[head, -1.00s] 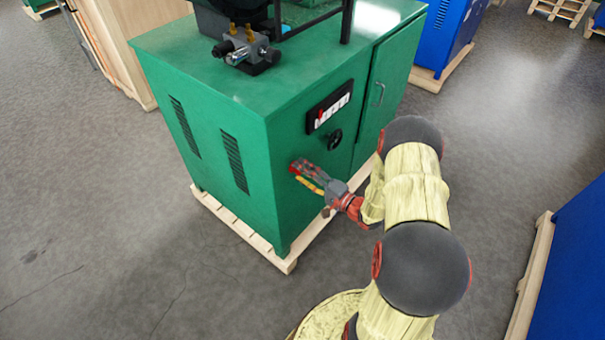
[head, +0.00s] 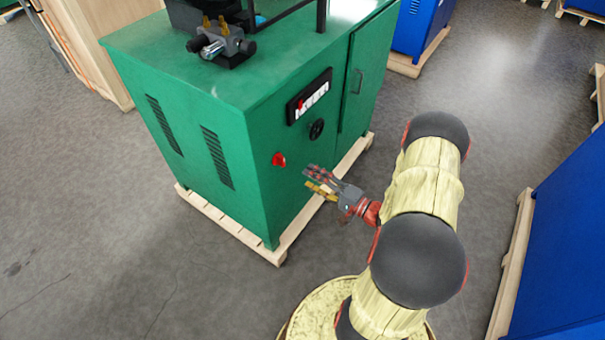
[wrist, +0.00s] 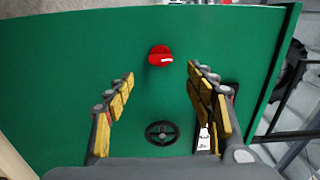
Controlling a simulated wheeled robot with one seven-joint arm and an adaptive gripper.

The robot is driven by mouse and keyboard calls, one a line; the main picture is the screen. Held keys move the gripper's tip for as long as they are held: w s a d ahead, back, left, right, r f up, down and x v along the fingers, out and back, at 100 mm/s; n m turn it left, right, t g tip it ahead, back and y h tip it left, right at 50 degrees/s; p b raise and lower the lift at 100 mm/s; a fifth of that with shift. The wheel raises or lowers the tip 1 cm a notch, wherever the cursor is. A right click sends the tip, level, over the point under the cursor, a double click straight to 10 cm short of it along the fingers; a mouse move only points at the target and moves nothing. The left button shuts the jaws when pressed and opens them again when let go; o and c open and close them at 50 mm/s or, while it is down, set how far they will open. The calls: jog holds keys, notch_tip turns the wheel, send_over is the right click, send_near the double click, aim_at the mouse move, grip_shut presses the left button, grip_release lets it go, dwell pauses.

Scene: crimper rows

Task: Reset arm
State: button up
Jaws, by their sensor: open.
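My gripper (head: 317,180) is open and empty, held in the air in front of the green machine (head: 190,120). In the wrist view its two fingers (wrist: 158,95) stand wide apart. A red knob (head: 279,159) on the machine's front panel is to the left of the gripper in the head view, with a gap between them. The knob (wrist: 160,56) also shows in the wrist view, beyond and between the fingertips, untouched. A black handwheel (head: 316,129) sits on the same panel, above the gripper in the head view, and also shows in the wrist view (wrist: 161,132).
A black switch panel (head: 309,96) is above the handwheel. The machine stands on a wooden pallet (head: 231,226). A blue cabinet (head: 562,250) stands on the right, and another blue machine (head: 423,28) at the back. Grey floor is open at the left.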

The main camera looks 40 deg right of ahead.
jog(key=shift+s+d, duration=0.2)
jog(key=shift+s, duration=0.35)
